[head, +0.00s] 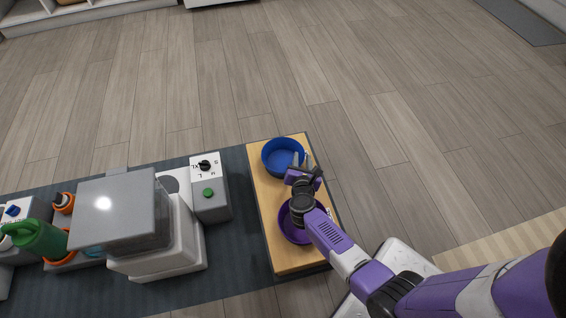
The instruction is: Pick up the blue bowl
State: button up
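The blue bowl (277,161) stands upright at the far end of a light wooden board (262,215). My gripper (306,164) is at the bowl's right side, reaching in from the lower right. Its fingers look spread apart, one over the bowl's inside near the right rim and the other outside the rim. I cannot tell whether either finger touches the bowl. The gripper hides part of the bowl's right edge.
A purple bowl (288,228) sits on the same board, partly under my arm. A grey dispenser-like box with dials (210,190) and a larger grey-and-white device (125,215) stand left on the dark mat (245,255). The floor beyond is clear.

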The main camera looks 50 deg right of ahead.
jog(key=shift+w+d, duration=0.1)
jog(key=shift+d, duration=0.05)
jog(key=shift+c, duration=0.2)
grip_shut()
jog(key=shift+f, duration=0.1)
jog(key=shift+f, duration=0.15)
dwell(0.9)
